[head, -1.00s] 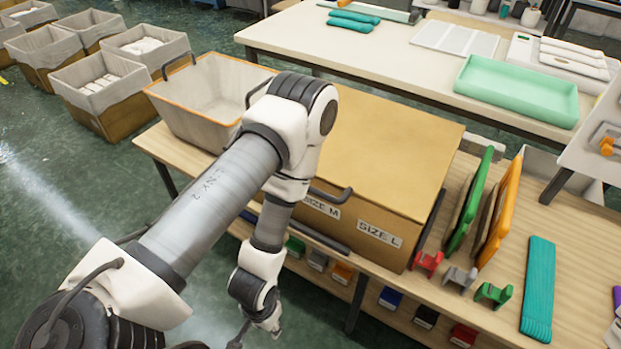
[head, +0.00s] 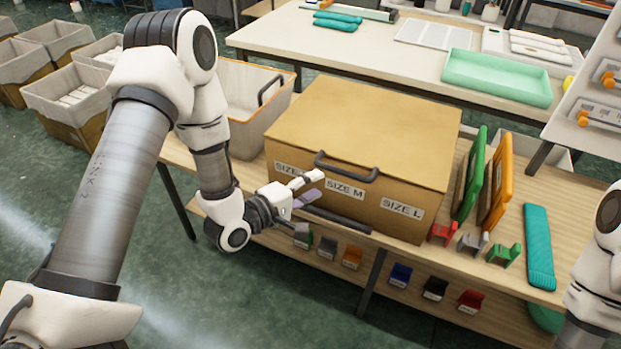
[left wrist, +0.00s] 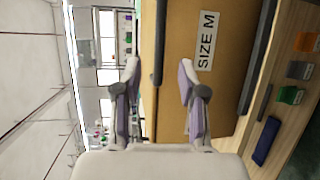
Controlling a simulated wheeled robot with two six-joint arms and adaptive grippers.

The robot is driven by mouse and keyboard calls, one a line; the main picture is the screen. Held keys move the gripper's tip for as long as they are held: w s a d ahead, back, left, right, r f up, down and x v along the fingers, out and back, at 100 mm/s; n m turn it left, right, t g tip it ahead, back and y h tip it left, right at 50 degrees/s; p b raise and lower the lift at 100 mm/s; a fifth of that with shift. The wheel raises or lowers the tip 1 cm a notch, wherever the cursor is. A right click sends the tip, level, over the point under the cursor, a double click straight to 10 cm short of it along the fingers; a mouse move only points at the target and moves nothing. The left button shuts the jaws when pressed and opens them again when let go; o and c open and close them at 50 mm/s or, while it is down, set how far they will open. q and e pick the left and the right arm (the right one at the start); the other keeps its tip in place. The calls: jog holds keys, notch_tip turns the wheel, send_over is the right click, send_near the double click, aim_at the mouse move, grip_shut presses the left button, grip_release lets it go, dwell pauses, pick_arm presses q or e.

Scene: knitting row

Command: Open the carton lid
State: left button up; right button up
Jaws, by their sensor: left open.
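The carton (head: 300,184) stands on the wooden bench with its flat tan lid (head: 365,120) closed. A dark handle (head: 347,174) sticks out at the lid's front edge, above the SIZE M label. My left gripper (head: 311,188) is open in front of the carton's front face, just left of and near the handle. In the left wrist view, the two fingers of my left gripper (left wrist: 158,68) are spread, and the dark handle bar (left wrist: 158,40) shows between them. I cannot tell whether they touch it. My right arm shows at the right edge; its gripper is out of view.
A grey bin with an orange rim (head: 245,100) stands left of the carton. Green (head: 470,175) and orange (head: 497,180) boards stand upright at its right. A teal knitted piece (head: 539,245) lies further right.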

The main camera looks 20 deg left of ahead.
aim_at(340, 174)
pick_arm(q)
jog(key=p+x, duration=0.1)
jog(key=x, duration=0.6)
jog(key=shift+d+r, duration=0.15)
jog(key=shift+d, duration=0.15)
jog(key=shift+w+d, duration=0.2)
jog(key=shift+w, duration=0.55)
jog(key=shift+w+d+f, duration=0.3)
jog(key=shift+w+f, duration=0.1)
jog(key=shift+w, duration=0.1)
jog(key=shift+s+a+r, duration=0.1)
grip_shut()
